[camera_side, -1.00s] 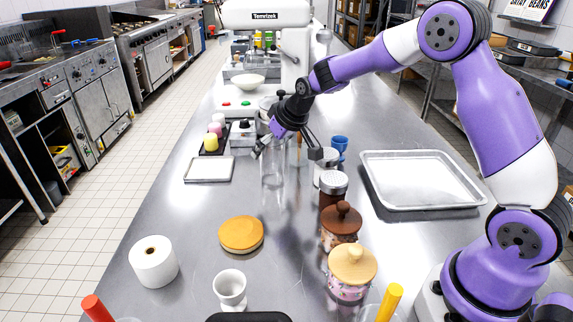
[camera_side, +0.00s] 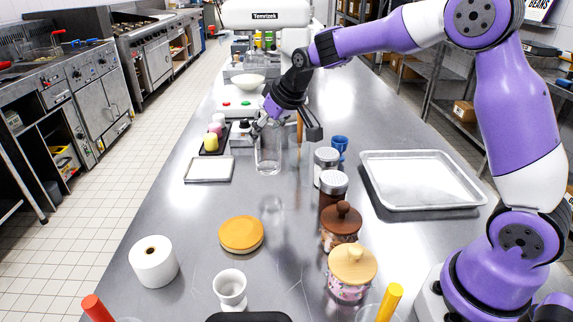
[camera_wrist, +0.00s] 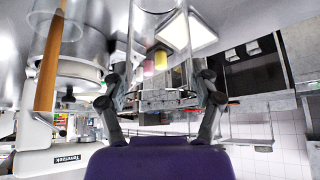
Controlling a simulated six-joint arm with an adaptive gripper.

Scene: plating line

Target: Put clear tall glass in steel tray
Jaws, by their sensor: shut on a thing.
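The clear tall glass (camera_side: 268,158) is upright in my gripper (camera_side: 281,130), a little above the steel counter, with a faint reflection below it. In the wrist view my gripper (camera_wrist: 160,88) has its two fingers on either side of the glass (camera_wrist: 160,50), whose see-through walls are hard to make out. The steel tray (camera_side: 472,198) lies flat and empty on the right of the counter, well to the right of the glass.
Shaker jars (camera_side: 333,184), a brown-lidded jar (camera_side: 342,222) and a blue cup (camera_side: 340,143) stand between the glass and the tray. A small light tray (camera_side: 208,170) lies to the left. An orange lid (camera_side: 241,234), white roll (camera_side: 153,262) and egg cup (camera_side: 230,289) are nearer the camera.

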